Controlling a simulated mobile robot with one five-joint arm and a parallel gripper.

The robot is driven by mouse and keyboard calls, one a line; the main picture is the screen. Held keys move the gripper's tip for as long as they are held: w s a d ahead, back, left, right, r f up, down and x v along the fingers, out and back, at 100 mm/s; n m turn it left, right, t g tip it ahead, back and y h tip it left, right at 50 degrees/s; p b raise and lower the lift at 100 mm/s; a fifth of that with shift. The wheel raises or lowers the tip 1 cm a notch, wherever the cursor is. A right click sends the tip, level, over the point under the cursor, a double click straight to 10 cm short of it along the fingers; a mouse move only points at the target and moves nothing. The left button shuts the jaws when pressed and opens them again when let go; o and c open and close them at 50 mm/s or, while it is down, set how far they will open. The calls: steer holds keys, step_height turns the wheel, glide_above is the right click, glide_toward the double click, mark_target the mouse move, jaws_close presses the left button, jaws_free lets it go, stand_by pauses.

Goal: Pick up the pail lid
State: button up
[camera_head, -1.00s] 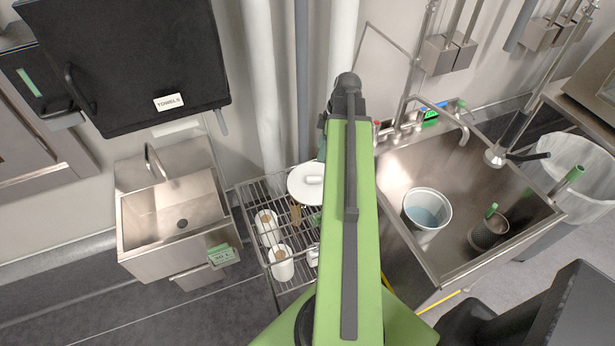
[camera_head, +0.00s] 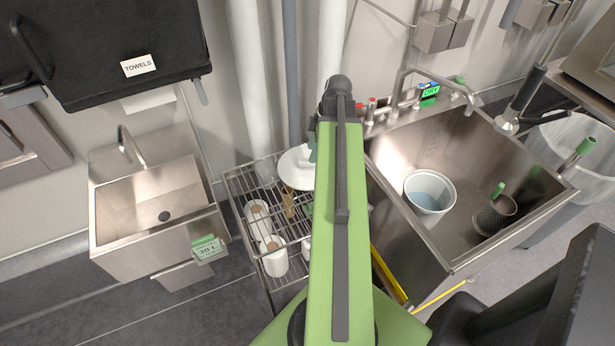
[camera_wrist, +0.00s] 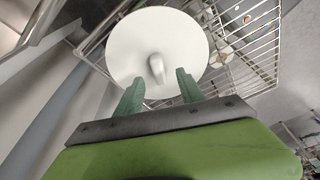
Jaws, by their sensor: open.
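The pail lid is a white round disc with a raised white grip in its middle. In the head view the lid (camera_head: 294,168) lies on the wire rack, partly hidden behind my green arm. In the wrist view the lid (camera_wrist: 135,45) fills the upper middle, with its grip beyond and between my fingertips. My gripper (camera_wrist: 158,84) is open, its two green fingers apart on either side of the grip's near end. I cannot tell whether they touch the lid.
The wire rack (camera_head: 243,184) also holds white rolls (camera_head: 270,257). A small steel sink (camera_head: 150,205) stands to the left. A large steel sink (camera_head: 400,165) to the right holds a white pail (camera_head: 428,200) and a dark mesh basket (camera_head: 492,220). Pipes rise behind the rack.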

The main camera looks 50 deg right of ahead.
mark_target(307, 164)
steer(key=b+x, duration=0.5)
steer(key=shift+w+f, duration=0.25)
steer(key=shift+f, duration=0.1)
steer(key=shift+r, duration=0.2)
jaws_close()
